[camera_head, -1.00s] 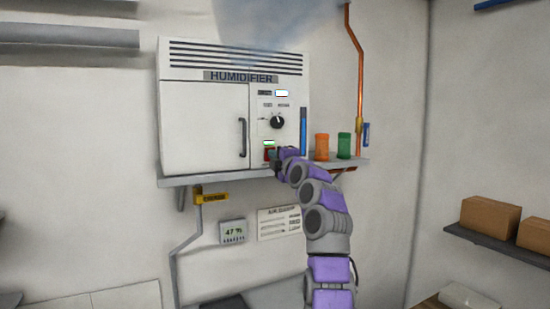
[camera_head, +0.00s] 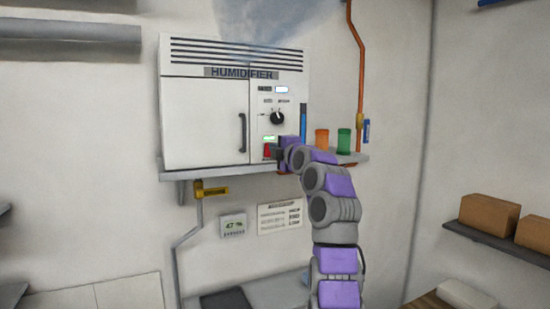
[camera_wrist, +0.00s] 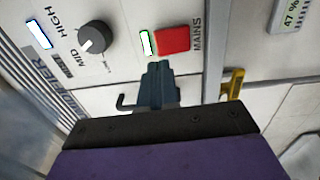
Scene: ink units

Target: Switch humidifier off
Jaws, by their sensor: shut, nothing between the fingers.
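The white humidifier (camera_head: 205,120) sits on a wall shelf, its door shut and bluish mist above it. Its red MAINS switch (camera_wrist: 173,39) is at the lower right of the panel, beside a lit green-white indicator (camera_wrist: 145,43); the switch also shows in the head view (camera_head: 267,152). The dark knob (camera_wrist: 94,37) and the lit HIGH display (camera_wrist: 39,34) are further along the panel. My gripper (camera_wrist: 158,68) is shut and empty, its tips close to the switch and indicator. I cannot tell whether they touch the panel.
An orange jar (camera_head: 321,140) and a green jar (camera_head: 344,142) stand on the shelf right of my gripper. A yellow-handled valve (camera_head: 212,191) is under the shelf. A copper pipe (camera_head: 360,70) runs up the wall. Boxes (camera_head: 488,214) sit on a right shelf.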

